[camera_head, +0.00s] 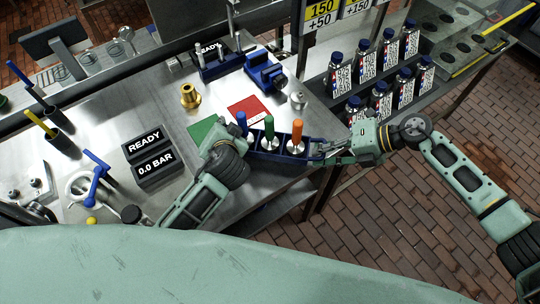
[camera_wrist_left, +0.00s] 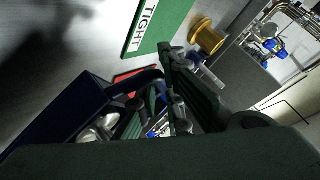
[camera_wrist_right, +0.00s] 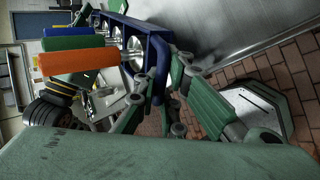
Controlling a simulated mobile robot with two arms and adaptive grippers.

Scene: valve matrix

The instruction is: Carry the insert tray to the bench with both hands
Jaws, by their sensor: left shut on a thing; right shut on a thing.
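The insert tray (camera_head: 283,157) is dark blue and holds three metal inserts with blue, green and orange grips. It is over the front edge of the steel bench (camera_head: 120,108) in the head view; I cannot tell whether it touches the bench. My right gripper (camera_head: 320,151) is shut on the tray's right end handle, a blue bar (camera_wrist_right: 158,68) in the right wrist view. My left gripper (camera_wrist_left: 168,92) is shut on the left end handle; its own wrist hides its fingertips in the head view. The tray wall (camera_wrist_left: 55,112) shows in the left wrist view.
Behind the tray lie a red card (camera_head: 247,109) and a green card (camera_head: 203,130). A brass fitting (camera_head: 190,96), a blue vise (camera_head: 263,71) and black display boxes (camera_head: 150,155) stand on the bench. Several labelled bottles (camera_head: 380,95) stand on a rack at right.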

